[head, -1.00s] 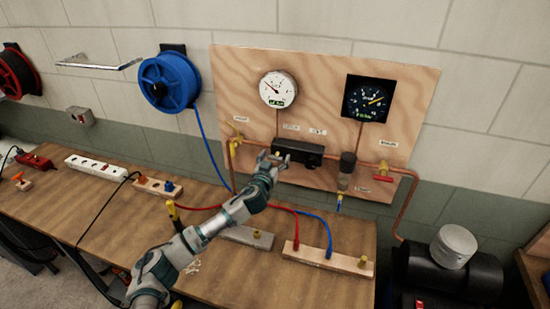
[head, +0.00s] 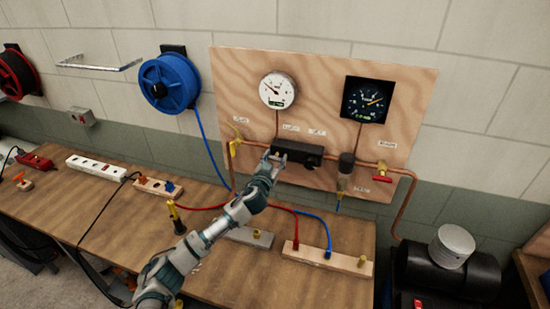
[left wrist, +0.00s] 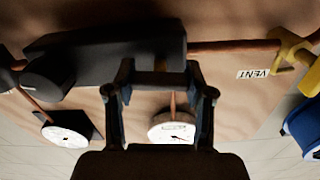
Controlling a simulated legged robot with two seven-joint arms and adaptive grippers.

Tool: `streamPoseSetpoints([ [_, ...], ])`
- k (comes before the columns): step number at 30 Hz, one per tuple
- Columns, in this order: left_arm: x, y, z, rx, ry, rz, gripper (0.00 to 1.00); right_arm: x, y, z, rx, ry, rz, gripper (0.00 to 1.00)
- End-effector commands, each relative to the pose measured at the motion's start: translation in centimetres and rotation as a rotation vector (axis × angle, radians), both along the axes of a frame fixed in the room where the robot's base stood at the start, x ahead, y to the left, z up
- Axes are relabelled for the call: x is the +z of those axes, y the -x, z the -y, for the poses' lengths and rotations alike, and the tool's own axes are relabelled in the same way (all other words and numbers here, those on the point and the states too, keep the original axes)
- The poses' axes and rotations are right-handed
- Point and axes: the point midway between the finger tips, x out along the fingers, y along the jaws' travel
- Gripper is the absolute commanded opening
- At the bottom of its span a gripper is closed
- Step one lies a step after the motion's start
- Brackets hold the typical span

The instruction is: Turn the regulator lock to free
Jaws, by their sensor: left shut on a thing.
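The regulator is a black block (head: 302,152) on the plywood board, with a round knob (head: 315,157) towards its right end. In the left wrist view the black block (left wrist: 95,60) appears upside down, with its knob (left wrist: 48,80) at the left. My left gripper (head: 276,157) is at the block's left end, its fingers shut on a small part there. The left wrist view shows both fingers (left wrist: 160,78) against that end. The held part fits the regulator lock, but the fingers mostly hide it and its setting is unreadable. My right gripper is out of view.
A white gauge (head: 278,90) and a black gauge (head: 367,100) sit above. A yellow-handled valve (head: 234,147) is on the left and a red-handled valve (head: 382,179) on the right. Copper pipes run beside the regulator. The bench below holds a wooden block (head: 325,259) with hoses.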

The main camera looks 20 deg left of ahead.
Motion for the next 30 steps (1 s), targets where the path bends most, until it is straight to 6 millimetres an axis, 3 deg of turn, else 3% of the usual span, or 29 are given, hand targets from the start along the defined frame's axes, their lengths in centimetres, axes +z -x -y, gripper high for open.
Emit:
streamPoseSetpoints([
  [30,-0.1,0.0,0.4,-0.003,-0.937,0.028,0.18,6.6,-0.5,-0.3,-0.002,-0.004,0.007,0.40],
])
